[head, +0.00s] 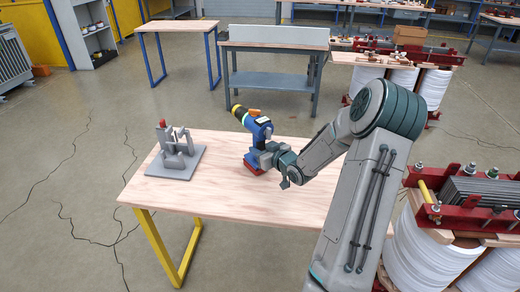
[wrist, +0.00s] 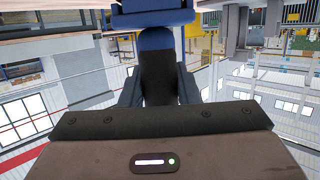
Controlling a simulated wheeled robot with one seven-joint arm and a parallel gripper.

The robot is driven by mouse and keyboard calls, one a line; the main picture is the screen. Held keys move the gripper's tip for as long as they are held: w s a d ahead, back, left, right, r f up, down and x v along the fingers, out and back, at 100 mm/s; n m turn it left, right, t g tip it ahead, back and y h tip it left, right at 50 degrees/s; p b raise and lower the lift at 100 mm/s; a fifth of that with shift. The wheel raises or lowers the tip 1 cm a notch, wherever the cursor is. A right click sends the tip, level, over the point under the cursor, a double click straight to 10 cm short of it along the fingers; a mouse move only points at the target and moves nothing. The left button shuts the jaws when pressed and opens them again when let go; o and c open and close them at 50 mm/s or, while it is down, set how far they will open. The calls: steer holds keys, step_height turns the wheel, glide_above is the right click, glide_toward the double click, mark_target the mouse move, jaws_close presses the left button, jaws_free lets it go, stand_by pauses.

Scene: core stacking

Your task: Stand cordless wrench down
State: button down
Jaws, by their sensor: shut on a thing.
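The cordless wrench (head: 258,128) is blue and black with a yellow-and-black nose that points up and left and a red part at its bottom. It is upright at the middle of the wooden table (head: 220,200). My gripper (head: 262,157) is shut on its handle from the right. In the wrist view the dark handle (wrist: 158,72) runs up between the fingers to a wide blue part. The gripper hides part of the handle, and I cannot tell whether the red bottom touches the tabletop.
A grey fixture with a red knob (head: 172,157) stands on the table's left end. The table's front and the strip between fixture and wrench are clear. Red-framed stacks on white coils (head: 455,215) stand close at the right. A grey workbench (head: 270,68) stands behind.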

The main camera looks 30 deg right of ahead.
steer(key=c, duration=1)
jaws_free()
steer(key=shift+s+f, duration=0.1)
steer(key=shift+f, duration=0.05)
steer(key=v, duration=1.3)
steer(key=shift+s+r, duration=0.3)
